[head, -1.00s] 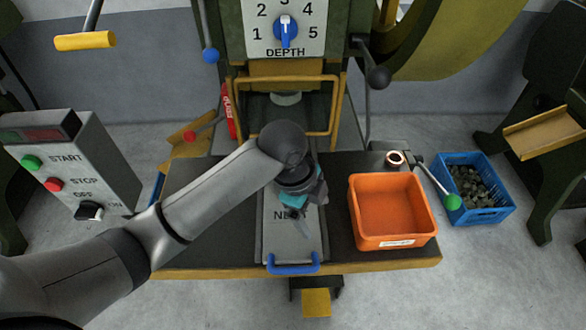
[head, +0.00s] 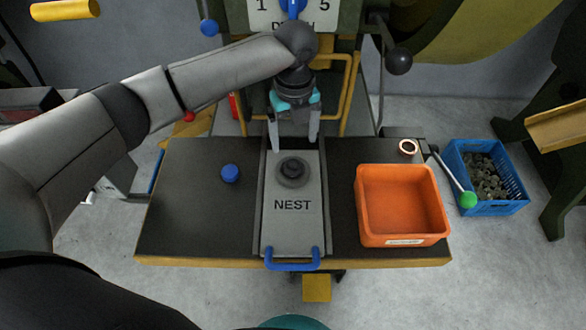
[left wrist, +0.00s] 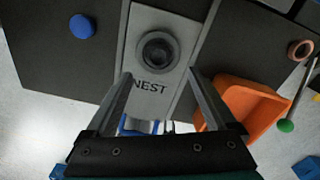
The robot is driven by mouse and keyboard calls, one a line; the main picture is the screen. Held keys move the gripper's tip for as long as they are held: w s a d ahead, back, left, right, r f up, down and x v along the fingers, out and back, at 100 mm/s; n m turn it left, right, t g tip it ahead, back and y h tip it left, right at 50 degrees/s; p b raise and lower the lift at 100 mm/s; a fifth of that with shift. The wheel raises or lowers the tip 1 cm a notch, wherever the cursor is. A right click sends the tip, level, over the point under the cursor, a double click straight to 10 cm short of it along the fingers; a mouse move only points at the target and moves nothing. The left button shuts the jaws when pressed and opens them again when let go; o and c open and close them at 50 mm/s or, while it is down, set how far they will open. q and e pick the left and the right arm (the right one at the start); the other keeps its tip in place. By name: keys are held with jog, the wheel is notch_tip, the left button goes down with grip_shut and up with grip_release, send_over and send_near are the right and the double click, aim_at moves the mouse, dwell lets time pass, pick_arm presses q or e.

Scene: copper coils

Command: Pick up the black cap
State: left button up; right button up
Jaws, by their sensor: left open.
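A black round piece (head: 293,171), which looks like the black cap, sits on the grey plate marked NEST (head: 291,229). It has a raised middle inside a wider dark ring. It also shows in the left wrist view (left wrist: 157,51), beyond my fingertips. My left gripper (head: 294,142) is open and empty, with its fingers pointing down. In the head view it appears just behind and above the black piece, not touching it. My right gripper is not in view.
A blue cap (head: 230,173) lies on the dark table left of the plate. An orange bin (head: 403,238) stands at right, with a copper coil (head: 408,147) behind it. A green-knobbed lever (head: 467,199) and a blue crate (head: 500,208) are farther right. The press stands behind.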

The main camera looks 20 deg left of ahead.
aim_at(293, 166)
pick_arm(q)
notch_tip(293, 166, down, 3)
jog(key=shift+r, duration=0.1)
jog(key=shift+f+b, duration=0.45)
jog(key=shift+f, duration=0.25)
jog(key=f, duration=0.2)
jog(key=f+b, duration=0.1)
jog(key=f, duration=0.1)
jog(key=shift+s+a+f+b, duration=0.1)
jog(key=shift+s+f+b, duration=0.1)
jog(key=shift+f+b, duration=0.1)
jog(key=shift+r, duration=0.1)
jog(key=c, duration=0.6)
grip_shut()
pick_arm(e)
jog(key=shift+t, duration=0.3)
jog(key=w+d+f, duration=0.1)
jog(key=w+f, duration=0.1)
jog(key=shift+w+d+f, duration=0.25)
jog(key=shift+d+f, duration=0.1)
